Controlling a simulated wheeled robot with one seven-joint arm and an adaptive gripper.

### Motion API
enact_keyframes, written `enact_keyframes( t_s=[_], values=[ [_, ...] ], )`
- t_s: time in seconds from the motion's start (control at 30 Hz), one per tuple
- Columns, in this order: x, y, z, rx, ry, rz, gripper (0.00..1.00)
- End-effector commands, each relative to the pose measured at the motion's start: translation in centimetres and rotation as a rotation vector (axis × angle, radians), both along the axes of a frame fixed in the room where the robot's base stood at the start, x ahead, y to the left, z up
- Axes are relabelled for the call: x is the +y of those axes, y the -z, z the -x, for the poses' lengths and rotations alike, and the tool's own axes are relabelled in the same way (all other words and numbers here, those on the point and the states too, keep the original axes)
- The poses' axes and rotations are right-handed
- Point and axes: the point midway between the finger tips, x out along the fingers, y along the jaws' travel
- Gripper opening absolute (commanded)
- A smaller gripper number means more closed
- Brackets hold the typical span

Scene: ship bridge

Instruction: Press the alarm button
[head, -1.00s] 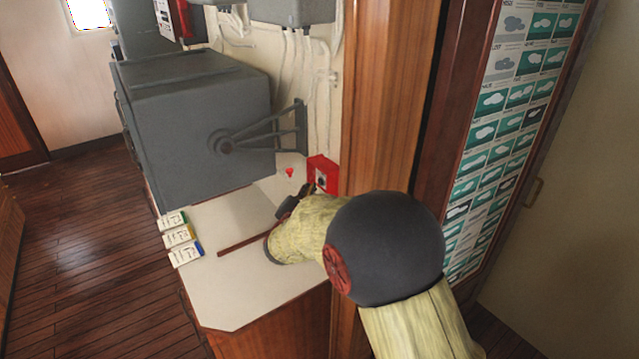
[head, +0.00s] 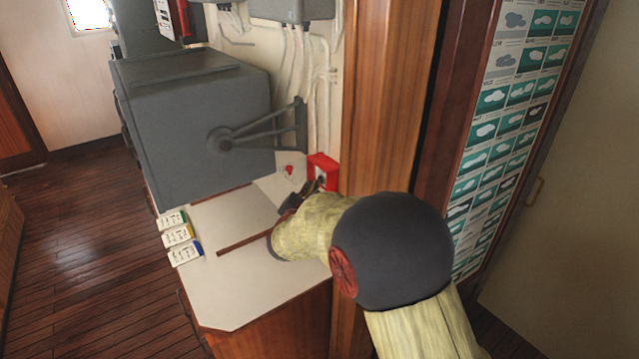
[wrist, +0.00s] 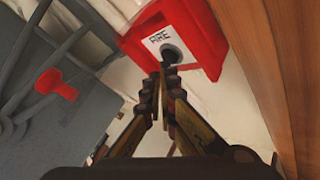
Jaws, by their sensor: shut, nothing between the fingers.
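The alarm button is a dark round button (wrist: 172,54) on a white plate marked FIRE, set in a red box (wrist: 207,32). The red box also shows in the head view (head: 323,168), low on the wall beside the wooden post. My gripper (wrist: 165,72) is shut and empty. Its fingertips overlap the lower edge of the button in the wrist view; I cannot tell whether they touch it. In the head view my gripper (head: 314,186) is right in front of the box, and my arm hides part of the counter.
A grey console box (head: 190,115) with a bracket stands left of the alarm box. A small red knob (head: 287,170) is between them, also seen in the wrist view (wrist: 56,84). The wooden post (wrist: 262,70) is close on the right. The white counter (head: 235,285) is mostly clear.

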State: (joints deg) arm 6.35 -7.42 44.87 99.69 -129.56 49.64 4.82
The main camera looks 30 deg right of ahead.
Motion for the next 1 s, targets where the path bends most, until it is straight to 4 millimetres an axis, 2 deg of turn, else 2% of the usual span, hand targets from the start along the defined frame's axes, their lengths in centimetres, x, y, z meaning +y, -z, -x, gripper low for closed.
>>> enact_keyframes(
  t_s=[1.0],
  values=[
    [-0.75,-0.08,-0.03,-0.002,0.001,-0.001,0.00]
  ],
)
